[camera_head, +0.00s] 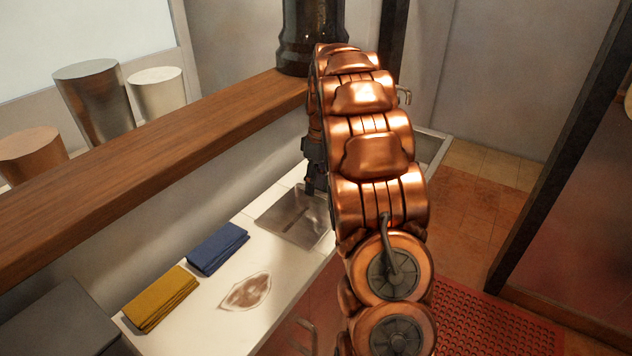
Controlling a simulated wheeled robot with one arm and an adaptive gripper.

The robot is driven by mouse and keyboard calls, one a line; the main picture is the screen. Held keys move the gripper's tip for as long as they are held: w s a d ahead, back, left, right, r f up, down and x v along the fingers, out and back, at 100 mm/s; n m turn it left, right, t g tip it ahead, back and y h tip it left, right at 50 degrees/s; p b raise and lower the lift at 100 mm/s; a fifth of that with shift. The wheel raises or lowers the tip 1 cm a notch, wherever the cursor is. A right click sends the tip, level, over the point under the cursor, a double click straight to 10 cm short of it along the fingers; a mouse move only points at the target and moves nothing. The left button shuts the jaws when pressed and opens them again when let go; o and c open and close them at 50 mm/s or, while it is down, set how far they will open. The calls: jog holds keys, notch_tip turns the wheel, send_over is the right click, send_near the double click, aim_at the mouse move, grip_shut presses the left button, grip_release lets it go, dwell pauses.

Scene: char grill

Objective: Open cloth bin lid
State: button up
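A flat square metal panel (288,216), which looks like the cloth bin lid, lies flush or nearly flush with the white counter. Its right part is hidden behind my gripper and arm. My gripper (314,188) is the dark piece left of my copper arm, pointing down over the panel's right part. Its fingers are small and partly hidden, so I cannot tell whether they are open or shut, or whether they touch the panel. A blue folded cloth (217,249) and a yellow folded cloth (160,298) lie on the counter to the left of the panel.
A brown stain (246,292) marks the counter in front of the cloths. A wooden ledge (190,150) runs behind, with metal cups (97,100) beyond it. A dark box (60,325) stands at lower left. A red mat (490,325) lies on the floor at right.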

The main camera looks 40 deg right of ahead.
grip_shut()
dwell(0.4)
dwell(0.4)
